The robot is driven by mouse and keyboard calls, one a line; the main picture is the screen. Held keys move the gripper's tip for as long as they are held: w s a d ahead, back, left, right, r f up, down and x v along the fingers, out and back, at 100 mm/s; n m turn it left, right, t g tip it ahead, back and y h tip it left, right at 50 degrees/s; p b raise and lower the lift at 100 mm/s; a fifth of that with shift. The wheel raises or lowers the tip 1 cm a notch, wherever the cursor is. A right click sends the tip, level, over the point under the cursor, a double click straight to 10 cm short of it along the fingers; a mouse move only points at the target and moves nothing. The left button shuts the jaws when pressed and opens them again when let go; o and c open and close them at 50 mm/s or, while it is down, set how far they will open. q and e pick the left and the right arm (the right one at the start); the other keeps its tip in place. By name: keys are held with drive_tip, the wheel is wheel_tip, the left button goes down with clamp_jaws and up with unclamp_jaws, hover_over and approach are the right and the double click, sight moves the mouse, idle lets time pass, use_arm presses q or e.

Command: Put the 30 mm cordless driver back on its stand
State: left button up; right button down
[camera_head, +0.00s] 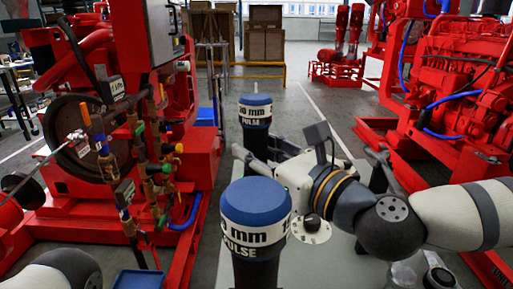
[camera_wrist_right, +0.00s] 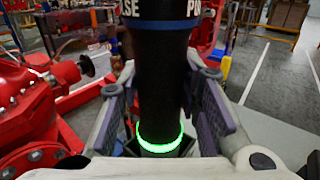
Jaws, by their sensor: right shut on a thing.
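A black driver with a blue cap and a white band (camera_head: 256,112) stands upright beyond the grey worktop; its band seems to read 30 mm. My right gripper (camera_head: 254,155) is around its black body, below the band. In the right wrist view the black body (camera_wrist_right: 160,75) is upright between the two finger pads of the gripper (camera_wrist_right: 162,100). A green glowing ring (camera_wrist_right: 160,143) circles the body's lower end. I cannot make out the stand. A second blue-capped driver (camera_head: 255,205), marked mm PULSE, is nearer, its lower end cut off. My left gripper is out of view.
A red pumpset with gauges and pipework (camera_head: 110,150) stands close on the left. A red engine (camera_head: 455,90) is on the right. A grey worktop (camera_head: 330,255) lies under my right arm. A blue tray (camera_head: 138,279) shows at the bottom. Open floor (camera_head: 300,105) lies behind.

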drive_tip(key=shift+f, duration=0.1)
drive_tip(key=c, duration=1.1)
unclamp_jaws()
drive_tip(key=shift+f, duration=0.15)
drive_tip(key=v, duration=0.7)
drive_tip(key=shift+s+d, duration=0.2)
drive_tip(key=shift+s, duration=0.05)
